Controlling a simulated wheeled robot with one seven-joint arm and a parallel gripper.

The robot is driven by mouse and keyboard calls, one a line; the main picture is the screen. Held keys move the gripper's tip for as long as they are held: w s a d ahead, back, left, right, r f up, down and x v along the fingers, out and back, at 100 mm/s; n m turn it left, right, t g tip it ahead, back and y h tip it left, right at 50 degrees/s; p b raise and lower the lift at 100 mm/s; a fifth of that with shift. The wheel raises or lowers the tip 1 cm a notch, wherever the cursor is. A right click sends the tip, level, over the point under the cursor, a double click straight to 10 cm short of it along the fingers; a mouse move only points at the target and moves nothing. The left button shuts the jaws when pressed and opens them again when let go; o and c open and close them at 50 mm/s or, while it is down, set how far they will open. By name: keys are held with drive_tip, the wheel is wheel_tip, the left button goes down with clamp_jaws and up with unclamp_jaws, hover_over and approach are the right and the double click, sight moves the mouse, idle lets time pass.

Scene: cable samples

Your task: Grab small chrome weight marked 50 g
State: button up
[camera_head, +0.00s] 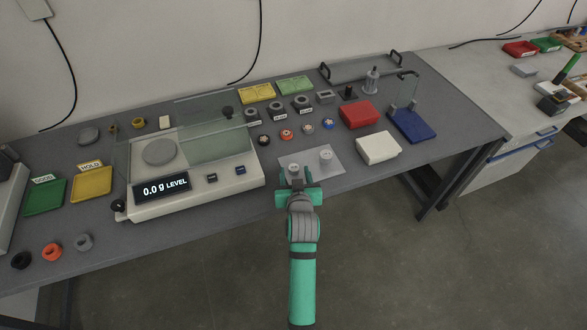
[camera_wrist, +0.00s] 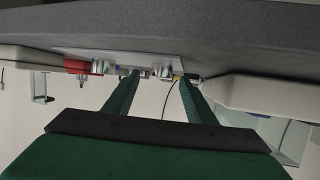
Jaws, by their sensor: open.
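Two small chrome weights stand on a pale sheet (camera_head: 320,171) near the table's front edge; no 50 g marking is legible on either. The left weight (camera_head: 294,169) is just beyond my gripper (camera_head: 297,188), and the right weight (camera_head: 326,155) is farther back to the right. In the wrist view, which looks upside down, the green fingers of my gripper (camera_wrist: 160,78) are spread apart with nothing held. A small shiny weight (camera_wrist: 163,72) shows in the gap between the fingertips, apparently ahead of them. Its contact with the fingers cannot be told.
A scale (camera_head: 190,190) reading 0.0 g stands left of the sheet. A white box (camera_head: 378,149), red box (camera_head: 360,114) and blue stand (camera_head: 412,126) are to the right. Several ring-shaped cable samples lie behind. Green (camera_head: 45,197) and yellow (camera_head: 92,183) trays are far left.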

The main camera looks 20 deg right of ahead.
drive_tip(key=shift+w+f, duration=0.25)
drive_tip(key=shift+w, duration=0.4)
drive_tip(key=shift+w+d+f, duration=0.1)
drive_tip(key=shift+w+d, duration=0.15)
drive_tip(key=shift+d, duration=0.15)
drive_tip(key=shift+a, duration=0.45)
drive_tip(key=c, duration=1.1)
drive_tip(key=shift+s+d, duration=0.1)
drive_tip(key=shift+d, duration=0.1)
drive_tip(key=shift+c, duration=0.2)
